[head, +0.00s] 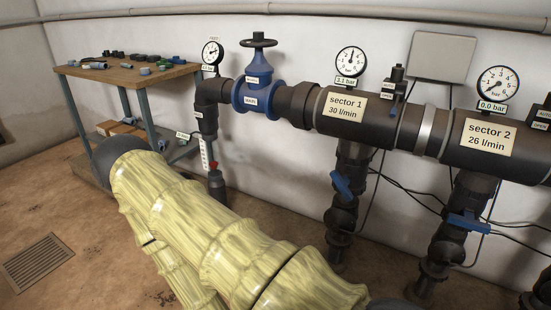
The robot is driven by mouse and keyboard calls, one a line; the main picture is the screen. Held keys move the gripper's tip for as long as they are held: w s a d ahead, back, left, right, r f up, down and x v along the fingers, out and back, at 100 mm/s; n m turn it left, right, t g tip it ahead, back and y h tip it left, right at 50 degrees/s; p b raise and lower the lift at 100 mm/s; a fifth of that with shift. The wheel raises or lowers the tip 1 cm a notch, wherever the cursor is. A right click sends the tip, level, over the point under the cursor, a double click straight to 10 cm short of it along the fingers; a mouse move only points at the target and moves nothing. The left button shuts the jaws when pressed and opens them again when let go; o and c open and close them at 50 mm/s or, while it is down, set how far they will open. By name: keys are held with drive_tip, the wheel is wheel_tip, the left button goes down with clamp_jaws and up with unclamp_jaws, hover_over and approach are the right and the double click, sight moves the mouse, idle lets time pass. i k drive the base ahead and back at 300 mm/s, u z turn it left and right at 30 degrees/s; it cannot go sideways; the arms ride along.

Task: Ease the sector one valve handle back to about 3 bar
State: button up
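The sector one valve handle (342,184) is a small blue lever on the dark vertical pipe under the part labelled sector 1, 30 l/min. It sits at a slant to the pipe, and nothing touches it in this view. The sector one gauge (350,61) is a round white dial above that label. Its small readout (347,81) appears to say 3.1 bar. My arm, in a pale yellow sleeve, crosses the lower middle of the view. My gripper is not in view.
To the right, the sector two valve handle (468,224) lies roughly crosswise; its gauge (497,83) reads 0.0. A blue main valve (258,90) stands left of sector one. A workbench (125,75) with fittings is at the back left. Thin cables hang between the pipes.

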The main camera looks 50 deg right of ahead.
sight(342, 184)
drive_tip(key=u, duration=1.15)
drive_tip(key=k, duration=0.85)
drive_tip(key=z, duration=1.7)
